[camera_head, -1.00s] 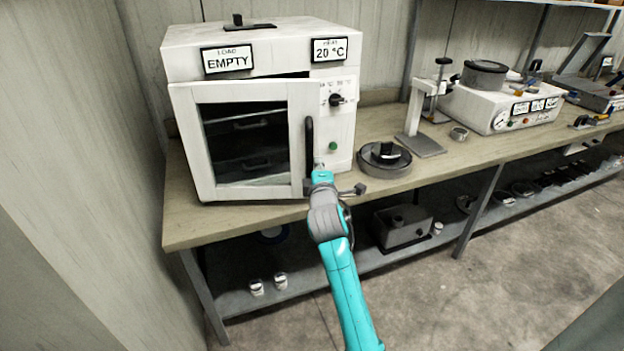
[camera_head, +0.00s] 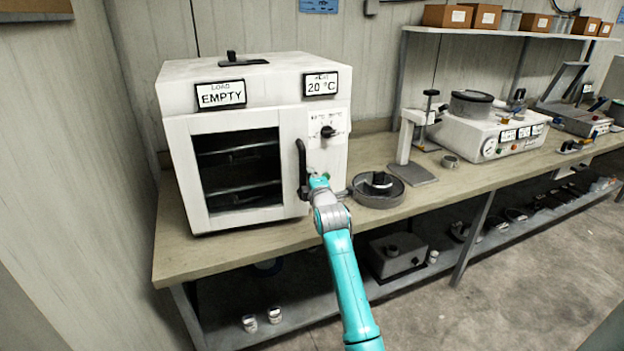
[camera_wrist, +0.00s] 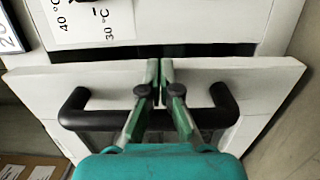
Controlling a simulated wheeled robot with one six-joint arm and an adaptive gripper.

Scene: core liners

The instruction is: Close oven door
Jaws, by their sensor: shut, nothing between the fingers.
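The white oven (camera_head: 255,85) stands on the bench at left, with a windowed door (camera_head: 190,175). In the head view the door looks almost flush with the body. In the wrist view a dark strip shows between the door edge (camera_wrist: 240,72) and the oven front, so the door looks slightly ajar. The black bar handle (camera_head: 301,165) is on the door's right side and spans the wrist view (camera_wrist: 222,105). My gripper (camera_wrist: 160,72) is shut and empty, its fingertips against or very near the door's edge beside the handle; exact contact cannot be told.
A dark round dish (camera_head: 378,192) sits on the bench just right of my gripper. A stand (camera_head: 408,150) and a white device with a gauge (camera_head: 490,130) are farther right. The wooden bench (camera_head: 230,250) has a bare front strip. A lower shelf holds a grey box (camera_head: 397,255).

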